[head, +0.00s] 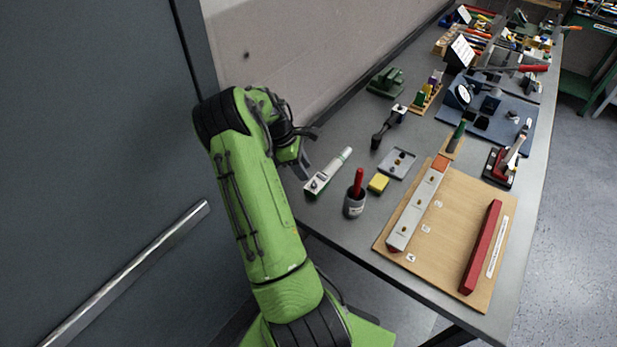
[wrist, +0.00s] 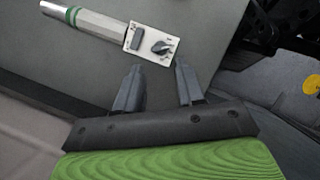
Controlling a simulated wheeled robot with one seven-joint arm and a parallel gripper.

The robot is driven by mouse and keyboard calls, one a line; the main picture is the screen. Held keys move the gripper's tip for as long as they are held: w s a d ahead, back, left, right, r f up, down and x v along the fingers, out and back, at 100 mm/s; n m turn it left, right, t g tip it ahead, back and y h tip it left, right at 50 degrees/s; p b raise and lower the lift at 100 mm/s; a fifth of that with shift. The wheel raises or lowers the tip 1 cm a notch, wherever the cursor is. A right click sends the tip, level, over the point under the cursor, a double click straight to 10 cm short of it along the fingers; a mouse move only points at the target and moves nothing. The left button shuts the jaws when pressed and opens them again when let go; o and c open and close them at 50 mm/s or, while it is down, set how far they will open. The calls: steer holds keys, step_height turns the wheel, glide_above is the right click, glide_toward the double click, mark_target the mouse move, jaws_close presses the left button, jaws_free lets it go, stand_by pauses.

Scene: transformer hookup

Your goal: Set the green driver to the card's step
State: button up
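A pale driver with green bands (head: 328,172) lies on the near left end of the bench. My gripper (head: 308,152) is just above and left of the driver in the head view. In the wrist view its fingers (wrist: 159,68) are apart and empty, just short of the plate. A white card (head: 462,49) stands farther back; its writing is too small to read.
A wooden board (head: 455,250) with a long grey bar and a red bar fills the front. A dark tool (head: 388,128) lies behind. A wall borders the left.

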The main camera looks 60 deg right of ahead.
mark_target(313, 181)
steer(key=x, duration=0.5)
steer(key=shift+s, duration=0.1)
steer(key=shift+r, duration=0.1)
steer(key=shift+c, duration=0.4)
jaws_close()
steer(key=shift+m, duration=0.3)
steer(key=m, duration=0.2)
steer(key=m+y, duration=0.1)
steer(key=m+y+b, duration=0.1)
steer(key=m, duration=0.1)
steer(key=shift+d+m, duration=0.3)
steer(key=shift+d, duration=0.05)
steer(key=m, duration=0.2)
steer(key=m+y, duration=0.2)
steer(key=m, duration=0.1)
steer(key=shift+s+d+m+t+b, duration=0.15)
steer(key=shift+d+m+t+b, duration=0.15)
steer(key=shift+b, duration=0.05)
